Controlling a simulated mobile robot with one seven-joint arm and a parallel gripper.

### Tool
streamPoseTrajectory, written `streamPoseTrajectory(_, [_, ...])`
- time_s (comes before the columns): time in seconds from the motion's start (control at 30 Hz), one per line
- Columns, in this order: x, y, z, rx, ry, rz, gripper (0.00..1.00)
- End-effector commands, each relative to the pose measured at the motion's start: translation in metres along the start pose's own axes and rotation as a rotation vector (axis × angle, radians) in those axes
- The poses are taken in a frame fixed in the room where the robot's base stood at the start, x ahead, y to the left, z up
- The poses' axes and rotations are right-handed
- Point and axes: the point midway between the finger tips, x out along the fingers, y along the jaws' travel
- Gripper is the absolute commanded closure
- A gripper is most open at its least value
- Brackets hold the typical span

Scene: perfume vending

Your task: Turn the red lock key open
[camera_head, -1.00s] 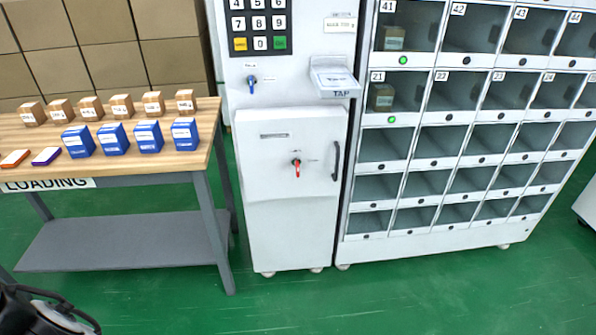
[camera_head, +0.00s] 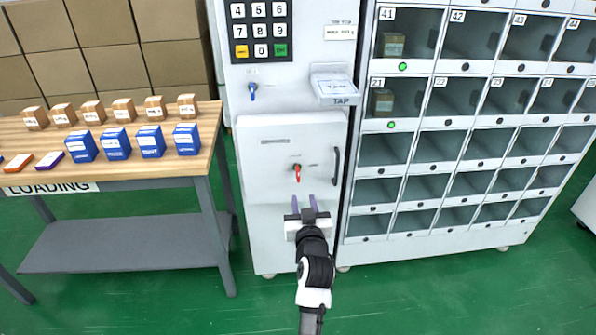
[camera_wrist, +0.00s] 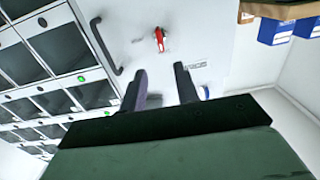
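The red lock key (camera_head: 297,174) sits on the white door of the vending machine's service cabinet (camera_head: 265,180), left of the dark door handle (camera_head: 336,165). It points downward in the head view. My gripper (camera_head: 304,201) is just below the key, fingers pointing up toward it and spread apart, with nothing between them. In the wrist view the red key (camera_wrist: 160,38) is ahead of the fingertips (camera_wrist: 160,72), clear of them, with the dark handle (camera_wrist: 105,45) to the left.
A blue knob (camera_head: 252,92) and a keypad (camera_head: 258,30) are above the door. A wooden table (camera_head: 130,165) with small boxes stands to the left. A grid of lockers (camera_head: 440,170) stands to the right. Green floor is free in front.

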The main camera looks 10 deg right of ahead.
Motion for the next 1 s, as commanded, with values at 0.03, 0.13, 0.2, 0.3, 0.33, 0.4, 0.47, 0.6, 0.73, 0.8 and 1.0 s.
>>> streamPoseTrajectory(0.03, [0.004,0.001,0.0,0.001,-0.001,0.0,0.69])
streamPoseTrajectory(0.13, [0.016,0.0,-0.002,0.003,0.001,-0.001,0.69])
streamPoseTrajectory(0.2, [0.029,-0.001,-0.003,0.002,0.002,-0.001,0.69])
streamPoseTrajectory(0.3, [0.049,-0.001,-0.004,0.004,0.003,-0.002,0.69])
streamPoseTrajectory(0.33, [0.056,-0.002,-0.004,0.003,0.003,-0.002,0.69])
streamPoseTrajectory(0.4, [0.07,-0.001,-0.003,0.003,0.003,-0.002,0.69])
streamPoseTrajectory(0.47, [0.082,-0.002,-0.004,0.002,0.003,-0.002,0.69])
streamPoseTrajectory(0.6, [0.107,-0.002,-0.004,0.003,0.004,-0.002,0.69])
streamPoseTrajectory(0.73, [0.123,-0.001,-0.003,0.002,0.003,-0.001,0.69])
streamPoseTrajectory(0.8, [0.129,-0.001,-0.002,0.001,0.003,-0.001,0.69])
streamPoseTrajectory(1.0, [0.136,-0.002,-0.002,0.001,0.003,-0.001,0.69])
